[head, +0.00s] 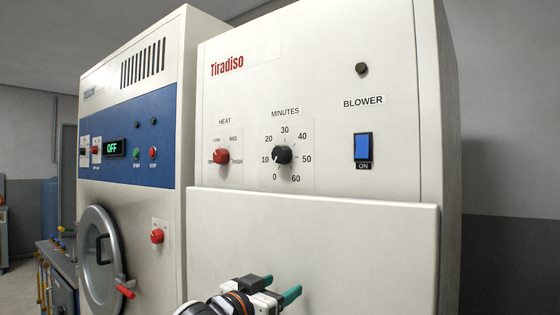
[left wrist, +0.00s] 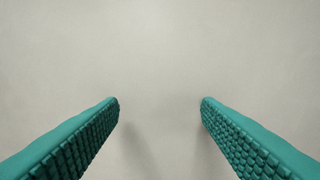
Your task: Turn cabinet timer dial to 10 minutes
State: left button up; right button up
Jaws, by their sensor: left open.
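The timer dial (head: 282,155) is a small black knob under the label MINUTES, on the upper front of the white Tiradiso cabinet (head: 330,75). Its scale runs from 0 at lower left, over 30 at the top, to 60 at lower right. A small light mark seems to show on the knob's left side, towards 10, but it is too small to be sure. My left gripper (head: 280,286) is below the dial, in front of the lower panel, apart from the knob. Its green fingers are open and empty; in the left wrist view (left wrist: 160,100) they face a plain pale surface.
A red heat knob (head: 221,156) is left of the dial, and a blue blower switch (head: 362,147) is to its right. The lower panel (head: 330,235) has a top edge just below the dial. A second machine with a round door (head: 100,260) stands at left.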

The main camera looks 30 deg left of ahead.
pick_arm(q)
notch_tip(320, 180, up, 11)
jog(key=s+a+t, duration=0.2)
jog(key=a, duration=0.1)
jog(key=t, duration=0.3)
send_near(278, 158)
jog(key=shift+n+h, duration=0.3)
jog(key=shift+h, duration=0.1)
jog(key=p+x, duration=0.4)
jog(key=x, duration=0.3)
jog(key=shift+w+a+r, duration=0.15)
jog(key=shift+w+r, duration=0.05)
jog(key=shift+r, duration=0.1)
jog(key=shift+w+r+p, duration=0.15)
jog(key=shift+w+p, duration=0.25)
jog(key=shift+w, duration=0.3)
jog(key=shift+c, duration=0.4)
jog(key=c, duration=0.9)
